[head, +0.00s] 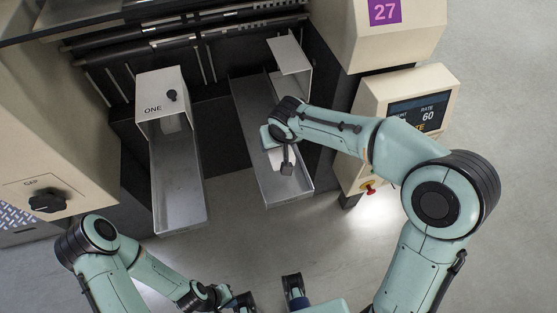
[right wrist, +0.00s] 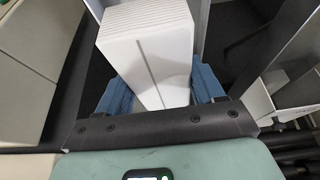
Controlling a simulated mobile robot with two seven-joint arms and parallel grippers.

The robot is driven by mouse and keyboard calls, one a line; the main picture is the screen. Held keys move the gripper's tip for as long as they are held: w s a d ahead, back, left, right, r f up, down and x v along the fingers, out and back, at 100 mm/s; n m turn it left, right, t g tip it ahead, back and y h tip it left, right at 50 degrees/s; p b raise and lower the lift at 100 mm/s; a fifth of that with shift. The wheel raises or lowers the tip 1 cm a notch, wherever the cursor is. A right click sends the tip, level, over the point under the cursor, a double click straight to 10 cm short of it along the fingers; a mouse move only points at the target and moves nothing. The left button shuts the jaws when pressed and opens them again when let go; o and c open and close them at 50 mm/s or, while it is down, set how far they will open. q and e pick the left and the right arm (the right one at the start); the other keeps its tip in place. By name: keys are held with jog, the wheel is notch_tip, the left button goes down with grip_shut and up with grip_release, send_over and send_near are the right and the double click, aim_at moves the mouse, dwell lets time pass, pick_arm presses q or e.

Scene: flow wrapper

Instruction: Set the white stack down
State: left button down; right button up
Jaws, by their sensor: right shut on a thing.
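The white stack (right wrist: 147,60) is a block of several thin white sheets or cards, upright between the blue fingers of my right gripper (right wrist: 162,92) in the right wrist view. The gripper is shut on it. In the head view a small white part of the stack (head: 275,158) shows beneath my right wrist, over the right-hand metal chute (head: 293,188). The wrist hides most of it, and I cannot tell whether the stack touches the chute floor. My left gripper (head: 268,294) is at the bottom edge of the head view, its dark fingers apart and nothing visible between them.
A control box with a screen (head: 418,112) and a red button (head: 370,188) stands right of the chutes. The floor in front is clear.

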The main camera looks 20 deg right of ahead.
aim_at(282, 153)
notch_tip(282, 153, down, 4)
jog(key=shift+w+f, duration=0.1)
jog(key=shift+w, duration=0.05)
jog(key=shift+f+b, duration=0.45)
jog(key=shift+f, duration=1.65)
jog(key=shift+f, duration=0.15)
jog(key=o, duration=1)
jog(key=v, duration=1.1)
jog(key=shift+r+p, duration=0.3)
jog(key=shift+s+r, duration=0.3)
jog(key=shift+s, duration=0.05)
